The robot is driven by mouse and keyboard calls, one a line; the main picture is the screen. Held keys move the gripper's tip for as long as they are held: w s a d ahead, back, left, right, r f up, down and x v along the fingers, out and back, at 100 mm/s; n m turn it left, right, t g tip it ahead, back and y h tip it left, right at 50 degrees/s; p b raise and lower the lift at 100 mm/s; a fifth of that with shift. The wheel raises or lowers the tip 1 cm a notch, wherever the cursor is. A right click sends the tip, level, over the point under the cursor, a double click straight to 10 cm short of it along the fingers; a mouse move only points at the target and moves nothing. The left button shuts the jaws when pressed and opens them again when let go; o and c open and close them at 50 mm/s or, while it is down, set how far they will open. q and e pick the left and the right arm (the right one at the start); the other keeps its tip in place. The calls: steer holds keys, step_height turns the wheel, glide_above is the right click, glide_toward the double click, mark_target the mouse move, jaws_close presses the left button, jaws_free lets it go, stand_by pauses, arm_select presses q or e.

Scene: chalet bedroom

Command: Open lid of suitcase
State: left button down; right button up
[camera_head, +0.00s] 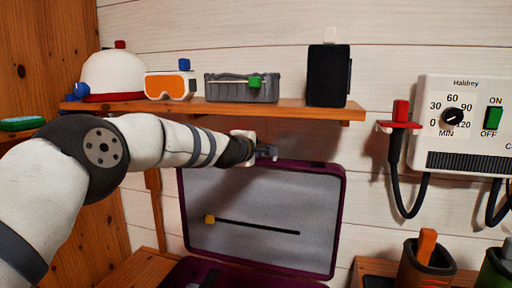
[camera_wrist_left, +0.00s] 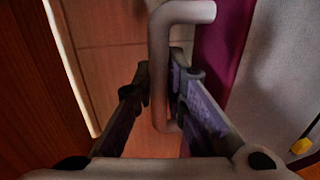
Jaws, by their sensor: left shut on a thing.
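The suitcase lid (camera_head: 265,211) stands raised and nearly upright, its grey lining with a black strap and yellow buckle facing me and its rim purple. The suitcase base (camera_head: 230,275) shows only in part at the bottom of the head view. My left gripper (camera_head: 266,152) is at the lid's top edge. In the left wrist view its fingers (camera_wrist_left: 160,98) are on both sides of a grey bar handle (camera_wrist_left: 182,13) beside the purple lid edge (camera_wrist_left: 222,45), and they are shut on it. My right gripper is not in view.
A wooden shelf (camera_head: 310,107) above the lid holds a white helmet (camera_head: 113,75), orange goggles (camera_head: 170,86), a grey case (camera_head: 228,91) and a black box (camera_head: 327,76). A wall dryer unit (camera_head: 465,120) hangs at right. Boots (camera_head: 425,264) stand at lower right.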

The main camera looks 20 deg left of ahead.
arm_select(q)
steer(key=shift+r, duration=0.1)
steer(key=c, duration=1.6)
jaws_free()
steer(key=shift+s, duration=0.1)
steer(key=v, duration=1.2)
